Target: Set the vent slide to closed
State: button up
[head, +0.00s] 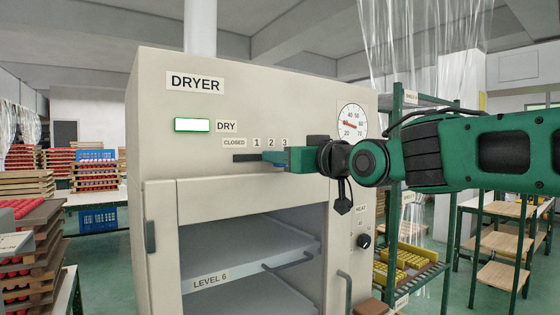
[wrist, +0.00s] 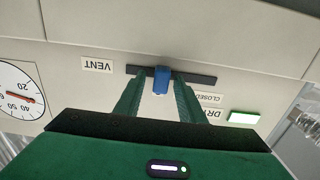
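The vent slide's blue knob (wrist: 162,80) sits in a dark horizontal slot (wrist: 201,78) on the dryer front, near the slot's middle and away from the CLOSED end. In the upside-down wrist view the CLOSED label (wrist: 209,97) is on the right. In the head view the slot's left end (head: 244,158) is bare under CLOSED (head: 234,143). My gripper (head: 274,159) reaches the slot from the right and hides its right part. In the wrist view my fingers (wrist: 158,82) straddle the knob, with a visible gap on the left and little on the right.
The dryer (head: 155,130) has a lit DRY lamp (head: 192,125), a dial gauge (head: 351,121) and a heat knob (head: 364,241). Its open chamber with a shelf (head: 250,259) lies below the slot. A green rack (head: 397,130) stands right of the dryer, behind my arm.

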aim_at(240, 156)
jog(key=shift+w+a, duration=0.25)
jog(key=shift+w, duration=0.1)
grip_shut()
jog(key=s+a, duration=0.1)
jog(key=a, duration=0.1)
jog(key=s+a, duration=0.3)
jog(key=a, duration=0.2)
jog(key=shift+s, duration=0.4)
grip_release()
jog(key=shift+a, duration=0.1)
jog(key=v, duration=1)
jog(key=shift+s+d, duration=0.25)
jog(key=shift+d, duration=0.1)
